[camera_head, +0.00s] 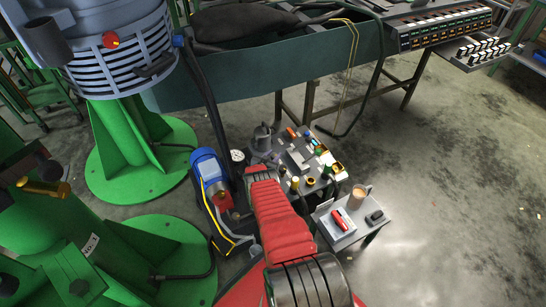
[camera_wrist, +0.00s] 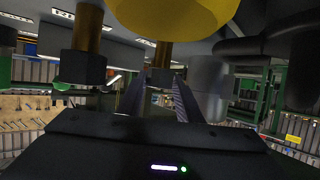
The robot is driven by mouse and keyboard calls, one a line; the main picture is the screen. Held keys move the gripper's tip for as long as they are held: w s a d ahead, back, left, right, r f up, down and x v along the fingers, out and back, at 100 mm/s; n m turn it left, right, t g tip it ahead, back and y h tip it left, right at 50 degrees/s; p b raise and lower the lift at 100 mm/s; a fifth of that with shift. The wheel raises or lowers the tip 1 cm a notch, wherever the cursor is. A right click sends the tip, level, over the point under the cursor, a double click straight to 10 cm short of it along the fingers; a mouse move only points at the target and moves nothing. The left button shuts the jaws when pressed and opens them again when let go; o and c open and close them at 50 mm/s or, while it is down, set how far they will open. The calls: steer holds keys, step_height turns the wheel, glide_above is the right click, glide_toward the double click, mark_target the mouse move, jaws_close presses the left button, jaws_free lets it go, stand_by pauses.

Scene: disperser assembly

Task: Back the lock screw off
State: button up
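In the wrist view my gripper (camera_wrist: 158,98) has its two dark fingers apart, with a gap between them. A brass stem (camera_wrist: 159,52) hangs under a large yellow dome-shaped part (camera_wrist: 172,14) and ends in a dark piece behind the gap. A second brass stem with a dark collar (camera_wrist: 86,66) is to the left, and a grey cylinder (camera_wrist: 209,80) is to the right. I cannot tell which part is the lock screw. In the head view my red-sleeved arm reaches the crowded bench (camera_head: 318,187); the fingers cannot be made out.
A blue motor (camera_head: 208,170) and a round gauge (camera_head: 237,156) stand left of the arm. A small side table (camera_head: 345,240) on the right holds a red item (camera_head: 339,217) and a tan cup (camera_head: 357,197). Green machine stands fill the left. Floor at right is clear.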

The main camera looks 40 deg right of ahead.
steer(key=c, duration=0.6)
steer(key=shift+a, duration=0.2)
steer(key=shift+d, duration=0.15)
